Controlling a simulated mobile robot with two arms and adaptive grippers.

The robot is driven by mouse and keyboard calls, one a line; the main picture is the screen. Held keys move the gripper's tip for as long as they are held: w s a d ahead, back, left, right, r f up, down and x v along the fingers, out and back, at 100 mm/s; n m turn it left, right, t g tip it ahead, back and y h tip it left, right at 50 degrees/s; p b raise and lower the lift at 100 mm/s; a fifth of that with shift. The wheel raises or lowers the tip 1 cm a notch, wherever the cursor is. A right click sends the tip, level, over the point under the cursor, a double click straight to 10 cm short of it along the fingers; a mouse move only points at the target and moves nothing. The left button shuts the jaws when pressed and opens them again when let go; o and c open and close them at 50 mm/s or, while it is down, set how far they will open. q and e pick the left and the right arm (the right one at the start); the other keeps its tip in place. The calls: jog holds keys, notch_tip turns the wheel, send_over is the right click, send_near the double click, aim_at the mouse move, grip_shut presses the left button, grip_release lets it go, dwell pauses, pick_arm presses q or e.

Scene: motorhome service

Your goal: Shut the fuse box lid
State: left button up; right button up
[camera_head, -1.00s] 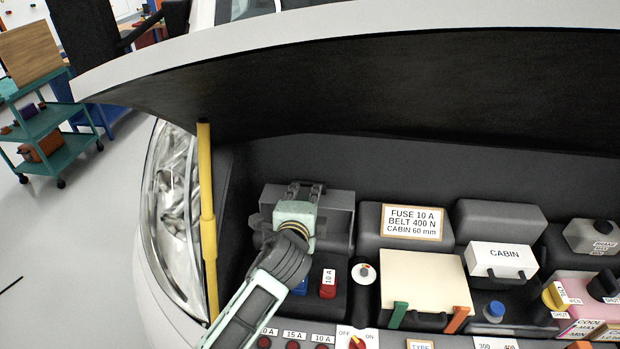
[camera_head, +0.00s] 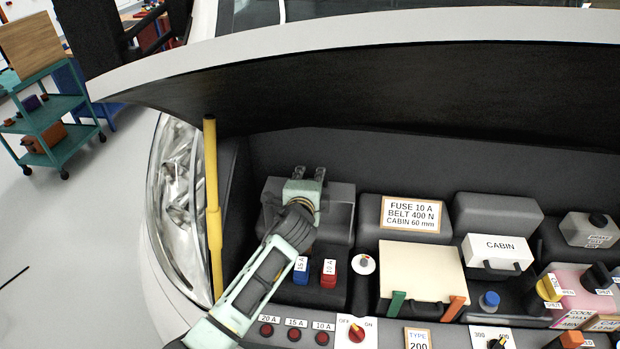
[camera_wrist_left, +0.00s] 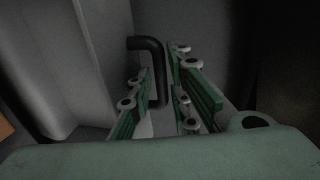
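The fuse box holds a blue 15 A fuse (camera_head: 301,270) and a red 10 A fuse (camera_head: 329,272), both uncovered. A grey panel (camera_head: 340,215) stands behind them; it looks like the raised lid. My left gripper (camera_head: 309,172) is at the top of this panel, its fingers pointing away to the back. In the left wrist view its green fingers (camera_wrist_left: 165,110) are apart, with a black bent handle (camera_wrist_left: 150,45) showing between or just beyond them. Contact cannot be told. My right gripper is not in view.
A yellow prop rod (camera_head: 213,200) stands left of my left arm, under the raised hood (camera_head: 400,90). A cream box lid (camera_head: 420,271) with green and orange clips, a white CABIN box (camera_head: 497,252) and a switch panel (camera_head: 375,338) lie to the right and front.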

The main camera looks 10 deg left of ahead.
pick_arm(q)
grip_shut()
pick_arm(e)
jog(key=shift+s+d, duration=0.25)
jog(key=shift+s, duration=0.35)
pick_arm(q)
jog(key=shift+f, duration=0.1)
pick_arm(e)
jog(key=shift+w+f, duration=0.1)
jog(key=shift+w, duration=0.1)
pick_arm(q)
jog(key=shift+s+f+b, duration=0.1)
jog(key=shift+s+b, duration=0.15)
jog(key=shift+b, duration=0.2)
jog(key=s+t+b, duration=0.7)
jog(key=s+b, duration=0.4)
jog(key=b, duration=1.1)
jog(key=shift+s+f, duration=0.2)
jog(key=shift+s, duration=0.15)
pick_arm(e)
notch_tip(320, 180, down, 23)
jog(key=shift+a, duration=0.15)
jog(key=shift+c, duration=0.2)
